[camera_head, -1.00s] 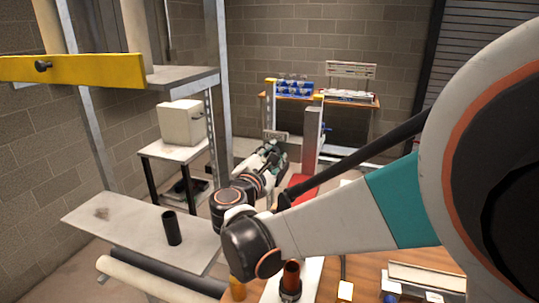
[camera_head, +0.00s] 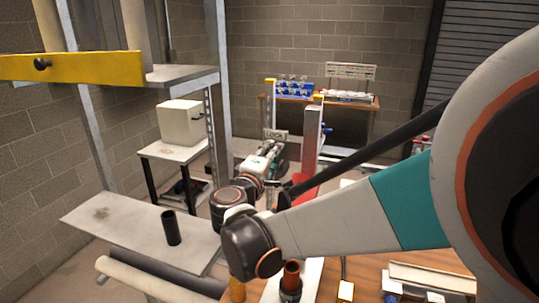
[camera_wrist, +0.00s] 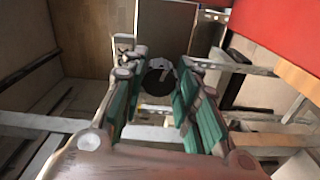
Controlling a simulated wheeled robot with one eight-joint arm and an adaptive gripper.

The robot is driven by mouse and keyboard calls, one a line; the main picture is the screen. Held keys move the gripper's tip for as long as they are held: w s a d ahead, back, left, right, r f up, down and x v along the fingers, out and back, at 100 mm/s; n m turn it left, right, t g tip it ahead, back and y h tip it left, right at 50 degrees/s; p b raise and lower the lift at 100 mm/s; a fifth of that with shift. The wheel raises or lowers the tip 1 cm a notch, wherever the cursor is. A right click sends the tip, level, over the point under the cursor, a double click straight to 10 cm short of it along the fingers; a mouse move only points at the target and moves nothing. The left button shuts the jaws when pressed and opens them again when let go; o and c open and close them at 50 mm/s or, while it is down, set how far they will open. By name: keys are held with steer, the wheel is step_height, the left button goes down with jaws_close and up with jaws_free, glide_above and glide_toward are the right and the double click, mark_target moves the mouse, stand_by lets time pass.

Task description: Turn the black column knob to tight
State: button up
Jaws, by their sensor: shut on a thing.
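My gripper (camera_head: 272,155) is at the left post (camera_head: 270,105) of the frame with two yellow-topped posts, partly hidden by my arm in the head view. In the wrist view my gripper (camera_wrist: 158,62) has its two green-sided fingers on either side of a dark round thing (camera_wrist: 159,84), which looks like the black column knob. The jaws are shut on it. The knob's turn angle cannot be read, and the knob is hidden in the head view.
The right post (camera_head: 312,140) has a blue part on its side. A red surface (camera_wrist: 280,30) lies close at the upper right of the wrist view. A white box (camera_head: 181,123) stands on a small table at left. A yellow bar (camera_head: 90,68) crosses the upper left.

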steer(key=shift+m, duration=0.4)
steer(key=o, duration=1.1)
steer(key=shift+c, duration=0.2)
steer(key=shift+n, duration=0.3)
